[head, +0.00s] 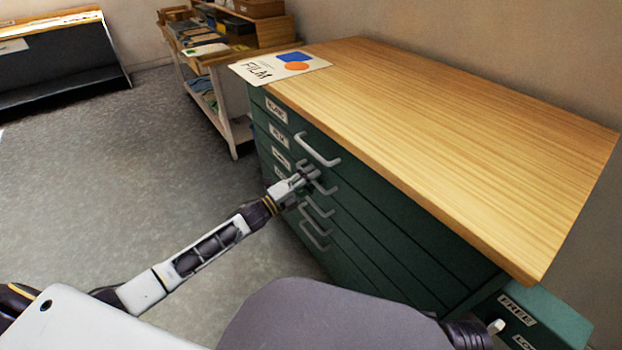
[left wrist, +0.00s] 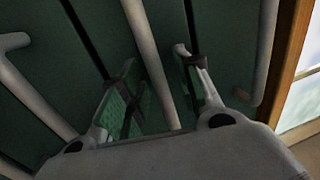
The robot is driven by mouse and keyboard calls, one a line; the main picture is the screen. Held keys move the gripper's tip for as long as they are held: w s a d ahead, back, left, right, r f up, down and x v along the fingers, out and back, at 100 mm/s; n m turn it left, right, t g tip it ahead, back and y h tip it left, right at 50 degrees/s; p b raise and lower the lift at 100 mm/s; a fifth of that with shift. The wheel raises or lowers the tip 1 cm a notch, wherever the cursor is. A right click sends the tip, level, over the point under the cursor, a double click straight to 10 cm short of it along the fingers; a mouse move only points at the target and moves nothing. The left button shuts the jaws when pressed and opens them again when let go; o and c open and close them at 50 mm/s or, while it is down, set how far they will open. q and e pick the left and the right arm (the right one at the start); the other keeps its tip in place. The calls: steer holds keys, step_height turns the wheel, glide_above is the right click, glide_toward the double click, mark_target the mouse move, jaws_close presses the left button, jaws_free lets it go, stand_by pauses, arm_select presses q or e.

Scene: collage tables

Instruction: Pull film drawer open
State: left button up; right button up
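The green drawer cabinet (head: 400,235) stands at the right, with several stacked drawers, pale bar handles and white labels. The second label down (head: 279,137) may read FILM, but it is too small to be sure. My left gripper (head: 312,174) is at the second handle down, against the cabinet front. In the left wrist view, my left gripper (left wrist: 155,57) is open, with one finger on each side of a pale handle bar (left wrist: 150,60). No firm grip on the bar shows. The drawers look shut. My right gripper is out of view.
A card reading FILM (head: 279,66) lies on the wooden cabinet top (head: 440,120). Another green unit labelled FREE (head: 540,318) is at lower right. A shelf cart (head: 215,75) stands behind. The grey floor (head: 120,150) left of the cabinet is clear.

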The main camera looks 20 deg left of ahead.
arm_select(q)
jaws_close()
stand_by(0.3)
steer(key=shift+s+a, duration=0.1)
steer(key=shift+s, duration=0.05)
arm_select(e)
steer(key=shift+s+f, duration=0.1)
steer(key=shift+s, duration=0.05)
